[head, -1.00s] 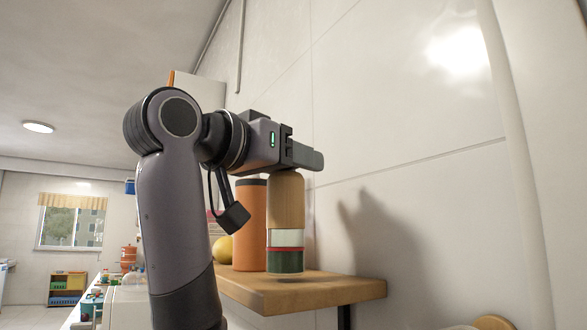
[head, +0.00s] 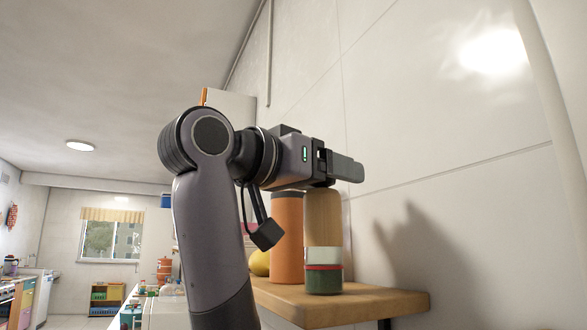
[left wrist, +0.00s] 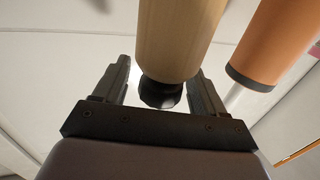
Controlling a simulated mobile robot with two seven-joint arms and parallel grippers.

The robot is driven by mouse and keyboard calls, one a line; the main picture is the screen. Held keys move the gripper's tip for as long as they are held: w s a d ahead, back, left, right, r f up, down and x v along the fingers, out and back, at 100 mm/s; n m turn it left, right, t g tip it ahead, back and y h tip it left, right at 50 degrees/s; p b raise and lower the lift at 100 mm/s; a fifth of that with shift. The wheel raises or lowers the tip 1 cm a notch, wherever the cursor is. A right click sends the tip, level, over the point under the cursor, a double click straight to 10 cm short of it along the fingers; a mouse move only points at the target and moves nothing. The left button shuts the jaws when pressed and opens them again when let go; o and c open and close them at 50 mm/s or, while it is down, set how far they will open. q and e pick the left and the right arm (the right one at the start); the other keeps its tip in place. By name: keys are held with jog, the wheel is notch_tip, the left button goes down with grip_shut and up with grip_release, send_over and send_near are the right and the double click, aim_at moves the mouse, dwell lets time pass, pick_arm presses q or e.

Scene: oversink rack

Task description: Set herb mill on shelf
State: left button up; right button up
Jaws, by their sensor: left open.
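The herb mill (head: 323,222) has a pale wooden body, a white band, a red ring and a green base. It stands upright on the wooden shelf (head: 365,304), near the front edge. My left gripper (head: 340,168) is at the top of the mill, fingers reaching right. In the left wrist view the open fingers (left wrist: 160,75) lie on either side of the mill's black top knob (left wrist: 160,94), with gaps showing beside it. The mill's wooden body (left wrist: 180,38) also shows there. My right gripper is out of view.
An orange canister (head: 287,240) stands just behind and left of the mill; it also shows in the left wrist view (left wrist: 275,45). A yellow round thing (head: 260,263) sits further left. The tiled wall (head: 450,215) is close behind. The shelf's right end is bare.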

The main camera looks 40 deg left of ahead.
pick_arm(q)
jog(key=b+v, duration=0.5)
jog(key=v, duration=0.6)
jog(key=shift+s+f, duration=0.1)
jog(key=shift+s, duration=0.05)
dwell(0.3)
